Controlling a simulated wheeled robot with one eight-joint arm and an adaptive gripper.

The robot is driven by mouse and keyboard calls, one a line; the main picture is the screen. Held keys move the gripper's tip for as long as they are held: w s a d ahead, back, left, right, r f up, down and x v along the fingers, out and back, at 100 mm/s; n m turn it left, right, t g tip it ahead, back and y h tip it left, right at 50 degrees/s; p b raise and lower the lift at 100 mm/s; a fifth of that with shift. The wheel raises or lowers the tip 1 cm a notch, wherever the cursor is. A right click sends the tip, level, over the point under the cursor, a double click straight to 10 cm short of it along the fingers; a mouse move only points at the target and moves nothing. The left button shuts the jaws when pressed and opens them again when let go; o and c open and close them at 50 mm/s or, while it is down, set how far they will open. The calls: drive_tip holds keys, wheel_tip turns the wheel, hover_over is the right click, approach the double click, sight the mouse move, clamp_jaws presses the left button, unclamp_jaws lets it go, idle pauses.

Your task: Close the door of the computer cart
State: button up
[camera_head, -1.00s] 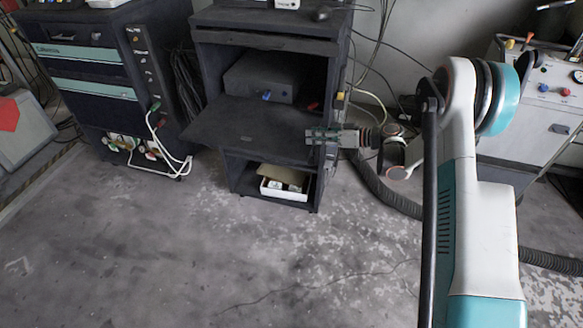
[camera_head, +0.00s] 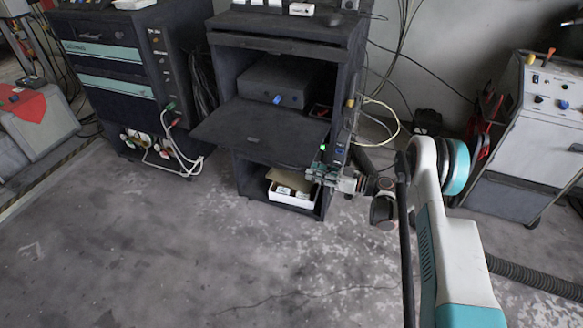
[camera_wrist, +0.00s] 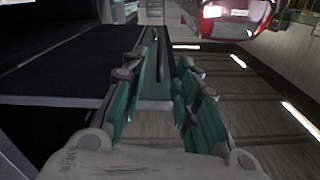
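The computer cart (camera_head: 226,68) is a dark cabinet at the upper middle of the head view. Its door (camera_head: 262,132) is folded down and sticks out level, like a shelf. My gripper (camera_head: 320,172) is at the door's front right corner, just below its level; I cannot tell whether they touch. A dark flat panel (camera_wrist: 50,65), likely the door, lies left of the fingers there.
A grey box (camera_head: 275,80) sits inside the cart, and a white box (camera_head: 292,198) is in its lower compartment. A dark cabinet with teal drawers (camera_head: 105,52) stands at left. A grey machine (camera_head: 535,120) is at right. The floor in front is clear.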

drive_tip(key=b+x, duration=0.2)
drive_tip(key=x, duration=0.7)
drive_tip(key=shift+a+f, duration=0.1)
drive_tip(key=shift+a, duration=0.15)
clamp_jaws()
